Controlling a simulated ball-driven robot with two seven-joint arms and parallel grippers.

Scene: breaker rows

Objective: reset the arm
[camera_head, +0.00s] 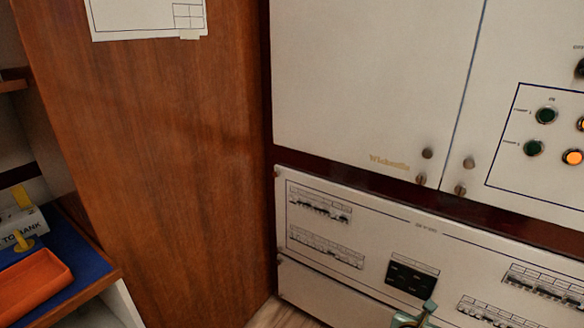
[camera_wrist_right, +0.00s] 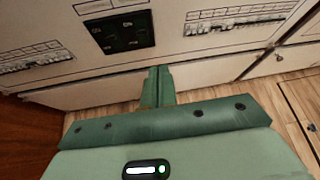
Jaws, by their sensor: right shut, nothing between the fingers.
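My right gripper (camera_head: 425,308) shows at the bottom edge of the head view, in front of the lower part of the breaker panel (camera_head: 375,228). In the right wrist view its two green fingers (camera_wrist_right: 157,76) are together, with nothing between them. The fingers point towards the cream panel, below a black block (camera_wrist_right: 123,33). I cannot tell whether they touch the panel. The rows of breakers (camera_wrist_right: 235,20) lie to either side of the black block. My left gripper is not in view.
A cream cabinet (camera_head: 365,75) with knobs and lit buttons stands above the panel. A wooden side wall (camera_head: 170,170) is at left. An orange tray (camera_head: 35,285) lies on a blue-topped shelf at far left. Wooden floor (camera_wrist_right: 285,88) shows below the panel.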

